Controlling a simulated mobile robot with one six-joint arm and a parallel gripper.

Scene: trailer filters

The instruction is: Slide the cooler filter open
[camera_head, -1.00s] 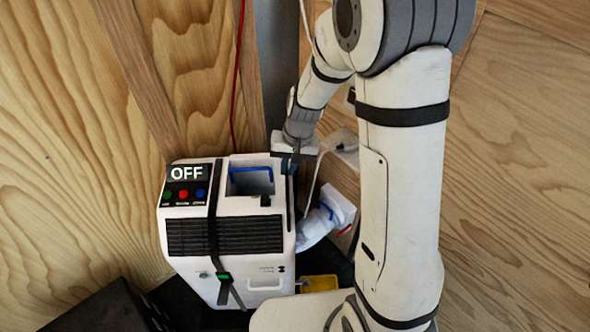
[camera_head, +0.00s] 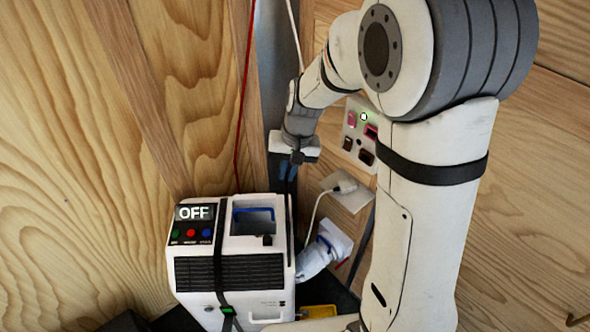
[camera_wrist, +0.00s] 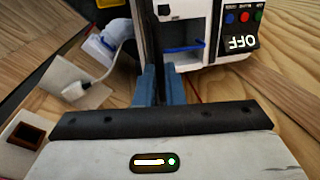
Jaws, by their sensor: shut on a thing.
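The white cooler (camera_head: 207,263) stands low in the corner, with a dark grille on its front and a display reading OFF. It also shows upside down at the top of the wrist view (camera_wrist: 228,18). The cooler filter is a thin dark strip (camera_head: 290,222) at the cooler's right side, standing up above the cooler's top. My gripper (camera_head: 290,172) is above the cooler's top right edge. In the wrist view its blue fingertips (camera_wrist: 159,84) are shut on the upper end of the filter (camera_wrist: 151,40). The filter's lower end is hidden.
A blue handle (camera_head: 254,211) sits in the cooler's top recess. A white plug and cable (camera_head: 345,187), a switch panel (camera_head: 361,131) and a white hose fitting (camera_head: 325,251) are to the right. A yellow item (camera_head: 318,311) lies below. Wood walls stand close behind.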

